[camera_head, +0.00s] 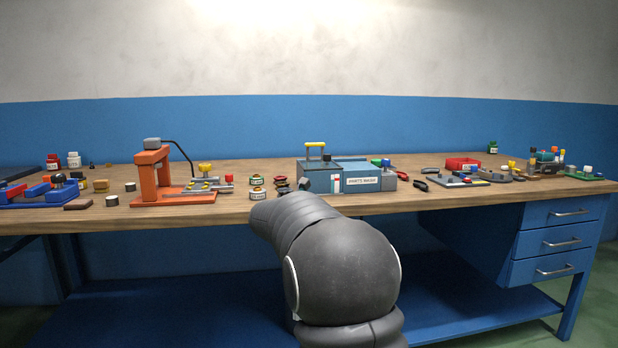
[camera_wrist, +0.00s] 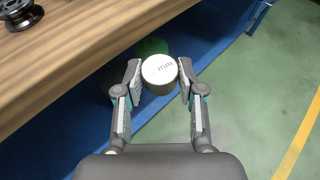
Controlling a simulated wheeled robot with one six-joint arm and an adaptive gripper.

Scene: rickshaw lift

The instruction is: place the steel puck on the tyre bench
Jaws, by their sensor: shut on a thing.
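My gripper (camera_wrist: 160,82) is shut on a pale grey, short cylinder, the steel puck (camera_wrist: 159,69), in the wrist view. The puck sits between both fingertips, its round top with small dark marks facing the camera. It is held beside the front edge of a wooden bench top (camera_wrist: 75,52), above a blue lower shelf and green floor. In the head view, a long wooden bench (camera_head: 240,208) runs across the picture. Nothing legible marks it as the tyre bench. My gripper and the puck are hidden behind my arm in the head view.
An orange press (camera_head: 152,175), a blue-grey parts washer (camera_head: 350,178), small tins (camera_head: 257,186) and a red tray (camera_head: 462,163) stand on the bench. Blue drawers (camera_head: 555,240) hang at right. A black spool-like part (camera_wrist: 22,12) lies on the bench top.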

